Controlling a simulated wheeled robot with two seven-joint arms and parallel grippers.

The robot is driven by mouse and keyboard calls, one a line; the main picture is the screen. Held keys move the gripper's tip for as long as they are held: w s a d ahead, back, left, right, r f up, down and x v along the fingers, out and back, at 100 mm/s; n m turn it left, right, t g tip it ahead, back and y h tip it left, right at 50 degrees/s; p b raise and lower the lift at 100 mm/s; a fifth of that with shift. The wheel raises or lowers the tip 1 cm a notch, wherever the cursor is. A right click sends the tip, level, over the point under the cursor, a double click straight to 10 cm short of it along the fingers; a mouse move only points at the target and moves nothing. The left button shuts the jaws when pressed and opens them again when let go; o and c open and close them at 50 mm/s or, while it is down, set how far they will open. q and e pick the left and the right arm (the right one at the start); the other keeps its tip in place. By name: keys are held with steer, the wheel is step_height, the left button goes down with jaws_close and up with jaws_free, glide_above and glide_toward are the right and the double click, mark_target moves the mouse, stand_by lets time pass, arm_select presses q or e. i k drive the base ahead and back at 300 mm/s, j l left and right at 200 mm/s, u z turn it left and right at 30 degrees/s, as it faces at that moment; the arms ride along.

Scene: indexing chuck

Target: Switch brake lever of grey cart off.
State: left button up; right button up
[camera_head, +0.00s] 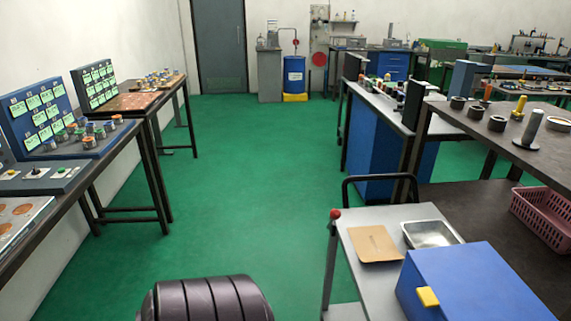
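The grey cart (350,214) stands at the lower right, partly cut off by the bottom edge. At its left side an upright dark lever with a red knob (335,214), which looks like the brake lever, rises just above the cart top. The lever looks close to vertical; no on or off marking is readable. Neither of my grippers is in view. A dark ribbed shape at the bottom edge may be part of me, but I cannot tell.
The cart holds a brown board (375,244), a metal tray (431,233) and a blue box (480,280) with a yellow latch. A black handle (380,178) rises behind. Dark benches stand left and right. The green floor (250,170) between them is clear.

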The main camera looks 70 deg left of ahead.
mark_target(334, 214)
steer(key=u, duration=1.75)
